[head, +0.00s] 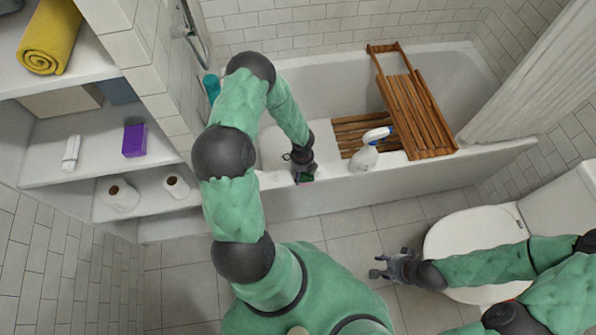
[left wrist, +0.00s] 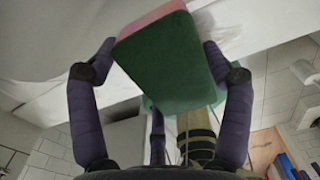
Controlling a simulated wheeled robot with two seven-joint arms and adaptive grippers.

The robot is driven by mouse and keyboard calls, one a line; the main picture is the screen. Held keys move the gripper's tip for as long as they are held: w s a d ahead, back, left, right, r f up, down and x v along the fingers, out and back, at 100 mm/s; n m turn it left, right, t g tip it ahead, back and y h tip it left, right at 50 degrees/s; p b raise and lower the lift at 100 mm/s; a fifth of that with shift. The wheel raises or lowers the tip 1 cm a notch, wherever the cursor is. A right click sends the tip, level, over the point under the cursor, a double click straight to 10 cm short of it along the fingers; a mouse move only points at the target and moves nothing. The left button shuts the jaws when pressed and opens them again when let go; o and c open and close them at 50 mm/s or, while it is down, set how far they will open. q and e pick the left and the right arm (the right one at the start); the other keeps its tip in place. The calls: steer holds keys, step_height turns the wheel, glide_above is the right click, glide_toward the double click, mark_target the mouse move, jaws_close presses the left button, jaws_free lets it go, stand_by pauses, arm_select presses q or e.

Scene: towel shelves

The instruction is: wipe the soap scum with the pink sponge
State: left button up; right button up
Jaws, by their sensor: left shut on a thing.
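The pink sponge (left wrist: 165,58) has a green scouring side facing the left wrist camera and a pink layer at its far edge. My left gripper (head: 304,179) is shut on it at the near rim of the white bathtub (head: 400,176). In the left wrist view the two fingers hold the sponge on either side. Its pink edge is at or close to a white surface; contact is unclear. A pale smear (left wrist: 228,38), possibly the soap scum, shows beside the sponge there. My right gripper (head: 380,266) is open and empty above the floor, left of the toilet.
A white spray bottle (head: 364,156) stands right of my left gripper by the tub rim. A wooden bath rack (head: 408,98) lies across the tub. A teal bottle (head: 211,86) stands behind my left arm. Shelves (head: 70,150) are at left, the toilet (head: 470,238) at right.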

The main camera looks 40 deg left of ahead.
mark_target(318, 172)
arm_select(q)
steer(key=shift+w+d+p, duration=0.7)
steer(key=shift+w+d, duration=1.45)
steer(key=shift+w, duration=0.3)
steer(key=shift+r, duration=0.15)
steer(key=shift+r+p, duration=2.45)
steer(key=shift+r, duration=0.5)
step_height(318, 172, up, 3)
steer(key=shift+p, duration=1.2)
